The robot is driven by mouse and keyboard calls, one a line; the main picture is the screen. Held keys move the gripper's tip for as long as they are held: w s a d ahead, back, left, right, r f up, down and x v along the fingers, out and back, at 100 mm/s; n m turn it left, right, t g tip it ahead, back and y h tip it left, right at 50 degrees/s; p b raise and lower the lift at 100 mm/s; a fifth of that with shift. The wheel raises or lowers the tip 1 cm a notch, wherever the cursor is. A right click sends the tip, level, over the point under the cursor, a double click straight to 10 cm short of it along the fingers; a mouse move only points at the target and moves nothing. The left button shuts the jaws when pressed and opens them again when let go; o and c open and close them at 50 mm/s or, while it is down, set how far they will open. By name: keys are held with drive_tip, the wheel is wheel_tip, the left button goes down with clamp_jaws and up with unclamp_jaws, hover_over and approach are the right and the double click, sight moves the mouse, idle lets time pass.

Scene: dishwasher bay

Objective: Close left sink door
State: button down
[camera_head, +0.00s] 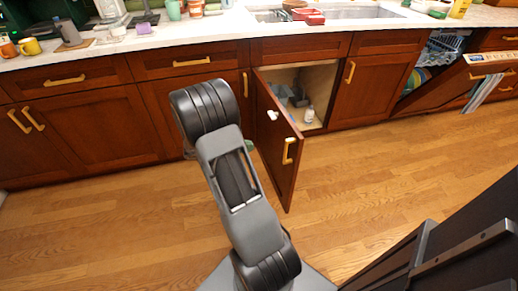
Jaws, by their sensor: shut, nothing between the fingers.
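The left sink door (277,133) is a reddish-brown wooden panel under the sink. It stands open, swung out from its left edge into the room. Its yellow handle (288,150) is on the face turned toward the left. A small white piece (272,115) shows on or in front of that face; I cannot tell what it is. The open cabinet (318,78) shows a pale interior. My arm rises in front of the cabinets, just left of the door. My gripper does not show; the arm may hide it. I cannot tell whether any part touches the door.
A white bottle (309,114) and grey items stand inside the cabinet. The right sink door (372,88) is shut. The dishwasher door (462,84) hangs partly open at the right. A dark appliance (450,250) fills the lower right. Wooden floor (365,165) is clear right of the door.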

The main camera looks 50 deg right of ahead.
sight(286, 144)
drive_tip(key=x, duration=0.3)
drive_tip(key=b+x, duration=0.1)
drive_tip(key=x, duration=0.3)
drive_tip(key=b+x, duration=0.1)
drive_tip(key=x, duration=0.3)
drive_tip(key=shift+s+d+r, duration=0.1)
drive_tip(key=shift+d+r, duration=0.05)
drive_tip(key=shift+r, duration=0.1)
drive_tip(key=shift+s+d+b, duration=0.3)
drive_tip(key=shift+s+d, duration=0.1)
drive_tip(key=shift+d, duration=0.25)
drive_tip(key=shift+d, duration=0.1)
